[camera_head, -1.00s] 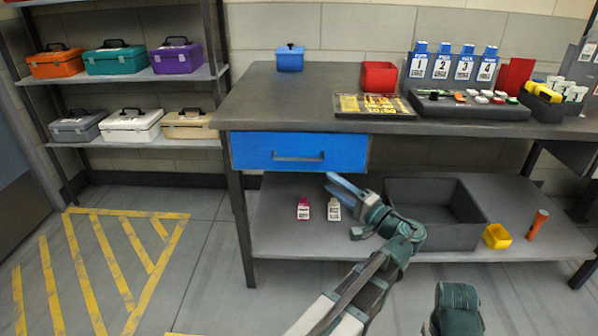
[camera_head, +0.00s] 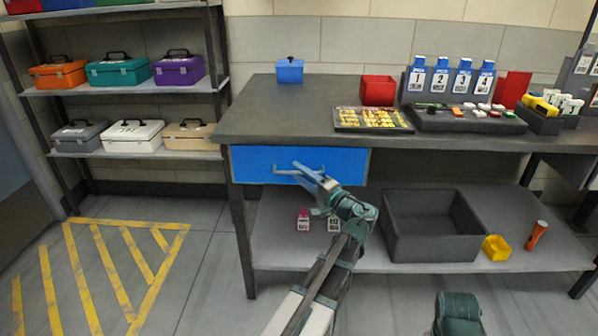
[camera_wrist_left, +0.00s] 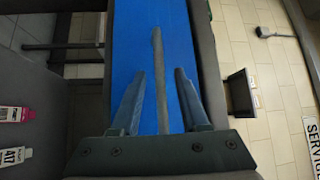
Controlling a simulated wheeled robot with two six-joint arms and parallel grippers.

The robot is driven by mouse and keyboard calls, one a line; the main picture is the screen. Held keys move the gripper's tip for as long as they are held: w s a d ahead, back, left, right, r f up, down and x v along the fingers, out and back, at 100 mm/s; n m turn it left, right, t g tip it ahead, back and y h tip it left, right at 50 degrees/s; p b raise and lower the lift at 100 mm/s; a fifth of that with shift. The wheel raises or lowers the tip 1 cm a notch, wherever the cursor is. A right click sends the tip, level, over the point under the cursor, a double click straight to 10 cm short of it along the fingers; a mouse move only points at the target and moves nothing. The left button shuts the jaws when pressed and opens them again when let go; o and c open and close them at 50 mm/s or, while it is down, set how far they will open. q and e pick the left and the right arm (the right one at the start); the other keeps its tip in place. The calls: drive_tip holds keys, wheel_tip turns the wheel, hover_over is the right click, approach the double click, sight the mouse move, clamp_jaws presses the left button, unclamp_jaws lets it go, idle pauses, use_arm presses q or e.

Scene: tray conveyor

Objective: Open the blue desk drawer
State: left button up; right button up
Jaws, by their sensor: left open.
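The blue drawer (camera_head: 250,162) sits under the left part of the grey desk top, its front flush with the desk. Its grey bar handle (camera_wrist_left: 158,60) runs lengthwise through the wrist view, across the blue front. My left gripper (camera_head: 299,171) is at the drawer front, over the handle's right part. In the left wrist view the open gripper (camera_wrist_left: 158,72) has one finger on each side of the handle, with gaps showing. Contact with the bar cannot be told. My gripper hides part of the handle in the head view. My right gripper is out of view.
The desk top (camera_head: 290,115) carries a blue box (camera_head: 289,71), a red bin (camera_head: 378,91) and a tray of yellow pieces (camera_head: 372,119). On the lower shelf are a dark bin (camera_head: 435,240) and small cartons (camera_head: 303,220). Floor left of the desk is clear.

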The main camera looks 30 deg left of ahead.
use_arm(q)
drive_tip(key=shift+w+a, duration=0.1)
drive_tip(key=shift+a, duration=0.35)
clamp_jaws()
idle(1.2)
